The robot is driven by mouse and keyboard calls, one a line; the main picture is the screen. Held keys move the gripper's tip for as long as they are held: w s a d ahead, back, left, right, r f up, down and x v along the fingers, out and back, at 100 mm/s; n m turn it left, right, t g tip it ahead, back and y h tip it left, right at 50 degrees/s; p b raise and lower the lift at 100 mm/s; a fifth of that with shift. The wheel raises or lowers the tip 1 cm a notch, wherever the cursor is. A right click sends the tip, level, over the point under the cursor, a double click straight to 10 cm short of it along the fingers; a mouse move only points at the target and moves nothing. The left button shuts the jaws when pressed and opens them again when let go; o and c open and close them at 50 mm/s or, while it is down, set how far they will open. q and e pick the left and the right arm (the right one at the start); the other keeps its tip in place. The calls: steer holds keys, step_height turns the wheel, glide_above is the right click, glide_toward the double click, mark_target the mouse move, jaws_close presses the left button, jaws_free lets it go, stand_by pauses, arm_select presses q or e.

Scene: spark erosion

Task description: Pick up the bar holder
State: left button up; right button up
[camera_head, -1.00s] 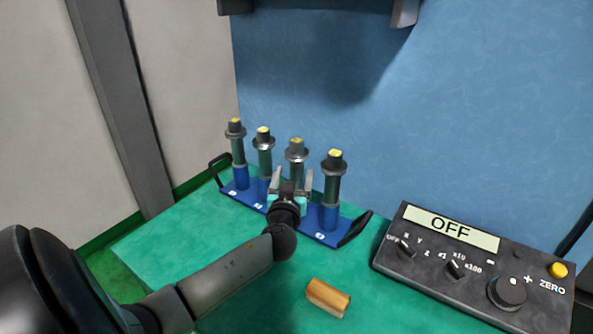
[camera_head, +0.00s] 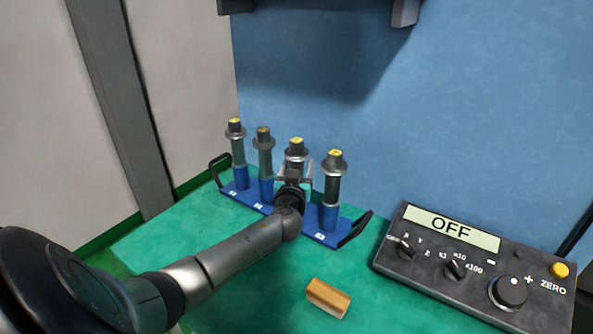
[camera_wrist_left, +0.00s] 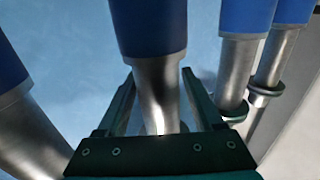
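The bar holders are several upright dark-green and metal posts with yellow-topped dark caps and blue lower parts. They stand in a row on a blue rack (camera_head: 328,238) with black end handles. My left gripper (camera_head: 295,172) is at the third bar holder (camera_head: 296,148) from the left in the head view, which it partly hides. In the left wrist view, my left gripper's fingers (camera_wrist_left: 158,75) are apart, with a metal shaft (camera_wrist_left: 158,95) between them, below its blue part. Whether they touch it is unclear. The fourth bar holder (camera_head: 333,180) is close on the right. My right gripper is out of view.
A wooden block (camera_head: 328,298) lies on the green table (camera_head: 150,245) in front of the rack. A black control box (camera_head: 475,270) reading "OFF" is at the right. A blue wall (camera_head: 450,120) rises behind.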

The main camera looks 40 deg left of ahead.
arm_select(q)
jaws_close()
stand_by(0.3)
stand_by(0.7)
steer(key=shift+r, duration=0.1)
